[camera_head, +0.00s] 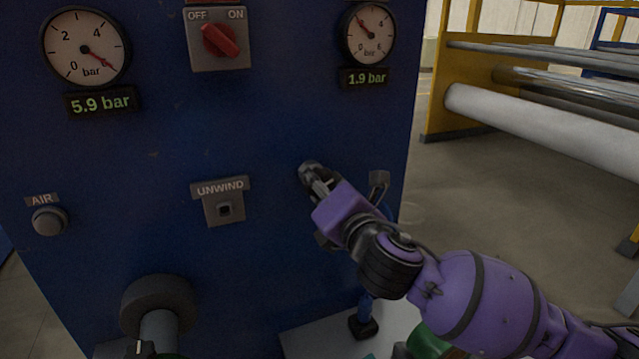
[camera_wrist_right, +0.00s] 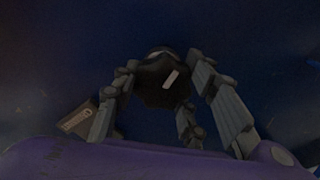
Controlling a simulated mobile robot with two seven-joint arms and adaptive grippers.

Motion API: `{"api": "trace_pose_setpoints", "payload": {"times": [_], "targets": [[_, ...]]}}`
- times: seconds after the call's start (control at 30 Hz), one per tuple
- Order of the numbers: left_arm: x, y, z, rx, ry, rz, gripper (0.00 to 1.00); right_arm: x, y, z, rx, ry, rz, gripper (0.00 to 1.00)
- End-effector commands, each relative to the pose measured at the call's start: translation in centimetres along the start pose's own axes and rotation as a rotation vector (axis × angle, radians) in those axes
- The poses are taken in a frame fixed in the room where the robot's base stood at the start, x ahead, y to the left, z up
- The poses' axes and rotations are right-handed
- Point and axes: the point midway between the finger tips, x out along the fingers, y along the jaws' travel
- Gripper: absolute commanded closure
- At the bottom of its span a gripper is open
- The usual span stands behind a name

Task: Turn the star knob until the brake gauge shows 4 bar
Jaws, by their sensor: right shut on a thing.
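The black star knob (camera_head: 308,171) is on the blue panel, mostly covered by my right gripper (camera_head: 316,182) in the head view. In the right wrist view the knob (camera_wrist_right: 163,82) sits between the fingers of my right gripper (camera_wrist_right: 165,95), with a pale mark on its face. The gripper is shut on the knob. The right dial gauge (camera_head: 369,35), above the knob, has a display (camera_head: 363,78) reading 1.9 bar. The left dial gauge (camera_head: 85,47) has a display (camera_head: 100,103) reading 5.9 bar. No name label shows for either gauge. My left gripper is not in view.
The panel also has a red OFF/ON switch (camera_head: 220,40), an UNWIND socket (camera_head: 224,208) and an AIR button (camera_head: 48,220). A dark roller (camera_head: 158,299) sticks out low on the left. A yellow rack (camera_head: 437,90) with rollers stands at the right beyond open floor.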

Motion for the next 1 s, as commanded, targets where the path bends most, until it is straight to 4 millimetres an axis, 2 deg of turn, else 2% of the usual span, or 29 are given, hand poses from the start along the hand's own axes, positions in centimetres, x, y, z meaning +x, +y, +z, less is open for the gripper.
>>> {"api": "trace_pose_setpoints", "payload": {"times": [0.6,1.0], "targets": [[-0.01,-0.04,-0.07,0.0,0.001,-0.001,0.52,-0.03,0.26,0.38,0.585,-0.001,0.007,0.87],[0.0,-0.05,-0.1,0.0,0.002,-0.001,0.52,-0.03,0.23,0.61,0.859,-0.002,0.009,0.87]]}}
